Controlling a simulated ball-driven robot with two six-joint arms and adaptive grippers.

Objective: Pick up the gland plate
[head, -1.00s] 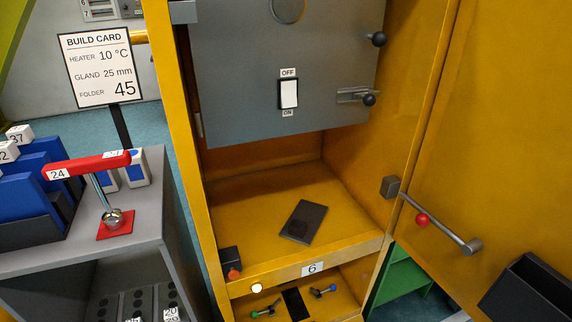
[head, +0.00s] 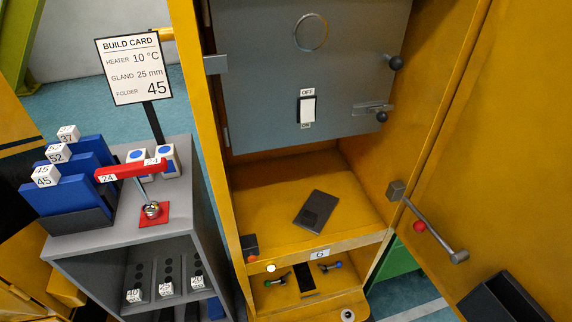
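Several upright grey plates with dark round holes stand in the lower shelf of the grey stand at the left. Their tags read 40 (head: 133,295), 25 (head: 166,289) and 20 (head: 197,282). The build card (head: 134,70) above reads gland 25 mm, heater 10 °C and folder 45. A dark flat rectangular piece (head: 317,210) lies on the floor of the yellow cabinet; I cannot tell what it is. Neither of my grippers is in view.
The stand (head: 110,248) carries blue folders (head: 62,197) and a red-handled lever (head: 130,170). The yellow cabinet (head: 275,205) is open, its door (head: 500,170) swung out at right. A grey panel (head: 310,75) with an OFF/ON switch (head: 307,109) hangs inside.

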